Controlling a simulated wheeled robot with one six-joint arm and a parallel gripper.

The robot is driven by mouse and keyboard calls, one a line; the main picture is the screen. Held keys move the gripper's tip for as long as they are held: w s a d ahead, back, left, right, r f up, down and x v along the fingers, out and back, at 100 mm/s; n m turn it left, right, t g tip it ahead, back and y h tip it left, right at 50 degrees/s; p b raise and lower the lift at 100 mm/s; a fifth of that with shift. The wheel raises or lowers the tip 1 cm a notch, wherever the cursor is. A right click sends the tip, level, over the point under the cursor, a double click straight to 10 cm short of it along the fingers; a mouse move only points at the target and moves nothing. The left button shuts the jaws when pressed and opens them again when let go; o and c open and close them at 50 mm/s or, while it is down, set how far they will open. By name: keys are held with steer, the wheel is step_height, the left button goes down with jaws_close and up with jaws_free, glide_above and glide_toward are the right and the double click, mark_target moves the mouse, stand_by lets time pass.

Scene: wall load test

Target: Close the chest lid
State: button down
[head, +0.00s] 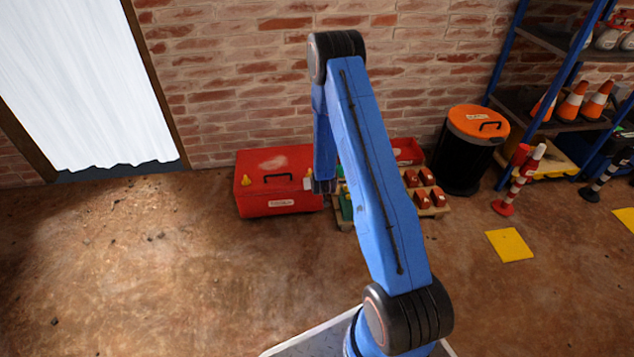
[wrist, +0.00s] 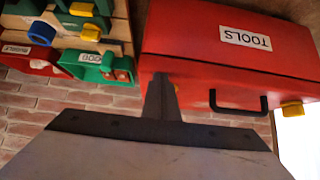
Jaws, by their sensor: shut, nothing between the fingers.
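The red chest (head: 280,202) stands on the floor against the brick wall, left of my arm. In the wrist view the chest (wrist: 200,35) is upside down, with a "TOOLS" label on its front. Its lid (head: 262,163) looks down on the box, with a black handle (head: 279,177) and yellow latches. A dark seam runs along the front; I cannot tell if a small gap remains. My gripper (head: 322,188) is shut and empty at the chest's right end. In the wrist view the gripper (wrist: 162,88) overlaps the chest; contact is unclear.
A wooden rack (head: 436,210) with red and green blocks stands right of the chest, partly behind my arm. A black bin (head: 462,160) with an orange lid and a blue shelf (head: 500,75) are further right. The floor in front of the chest is clear. A curtained doorway is left.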

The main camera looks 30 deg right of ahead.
steer(key=v, duration=1.7)
steer(key=shift+s, duration=0.15)
steer(key=shift+a, duration=0.15)
